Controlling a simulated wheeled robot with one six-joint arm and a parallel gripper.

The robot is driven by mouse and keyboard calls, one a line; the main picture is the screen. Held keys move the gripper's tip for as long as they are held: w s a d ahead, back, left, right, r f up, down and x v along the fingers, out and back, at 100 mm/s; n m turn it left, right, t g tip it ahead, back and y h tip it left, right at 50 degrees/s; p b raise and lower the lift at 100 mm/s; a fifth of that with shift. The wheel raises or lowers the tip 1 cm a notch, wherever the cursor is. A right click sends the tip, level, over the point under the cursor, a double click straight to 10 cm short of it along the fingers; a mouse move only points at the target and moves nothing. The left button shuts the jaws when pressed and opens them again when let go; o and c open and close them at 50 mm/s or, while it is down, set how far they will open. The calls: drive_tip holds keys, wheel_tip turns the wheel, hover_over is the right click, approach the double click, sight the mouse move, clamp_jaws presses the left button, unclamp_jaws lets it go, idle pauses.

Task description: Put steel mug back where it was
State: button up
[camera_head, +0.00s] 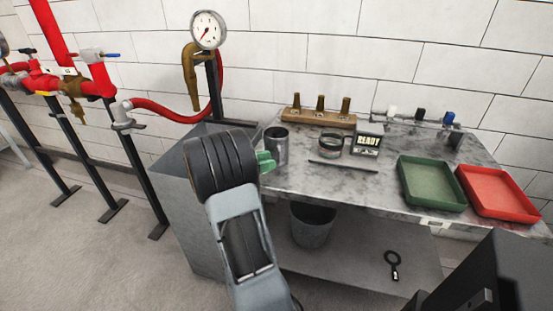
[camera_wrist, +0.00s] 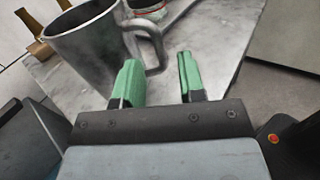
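The steel mug (camera_head: 277,150) is a grey metal cup, upright at the left end of the marble-patterned table. In the wrist view the mug (camera_wrist: 88,48) is large at the upper left, with its handle toward my gripper. My gripper (camera_wrist: 158,60) has two green fingers spread apart, with the lower part of the handle showing in line with the gap between them. I cannot tell whether the fingers touch the handle. In the head view the green fingers (camera_head: 265,161) are just left of and in front of the mug, and my arm hides part of that corner.
A wooden block with pegs (camera_head: 318,117), a round metal ring (camera_head: 331,144), a READY display (camera_head: 367,145) and a rod (camera_head: 343,165) share the table. Green (camera_head: 431,184) and red (camera_head: 498,193) trays lie right. A bucket (camera_head: 312,225) and magnifier (camera_head: 392,262) are below.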

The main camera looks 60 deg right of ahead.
drive_tip(key=v, duration=0.8)
drive_tip(key=shift+p, duration=0.3)
drive_tip(key=s+a+f+m+t+y, duration=0.1)
drive_tip(key=s+a+m+t+y, duration=0.2)
drive_tip(key=a, duration=1.1)
drive_tip(key=s+a+f+m+t+y, duration=0.1)
drive_tip(key=s+a+m+t+y, duration=0.2)
drive_tip(key=a+m+t+y, duration=0.4)
drive_tip(key=a+t+y, duration=0.3)
drive_tip(key=a+y, duration=0.1)
drive_tip(key=a, duration=0.4)
drive_tip(key=shift+f+t, duration=0.25)
drive_tip(key=shift+t, duration=0.15)
drive_tip(key=shift+a+r, duration=0.1)
wheel_tip(320, 180, up, 16)
drive_tip(key=p, duration=1.5)
drive_tip(key=shift+s+a+r+t, duration=0.15)
drive_tip(key=shift+a+r+t, duration=0.1)
drive_tip(key=shift+t, duration=0.05)
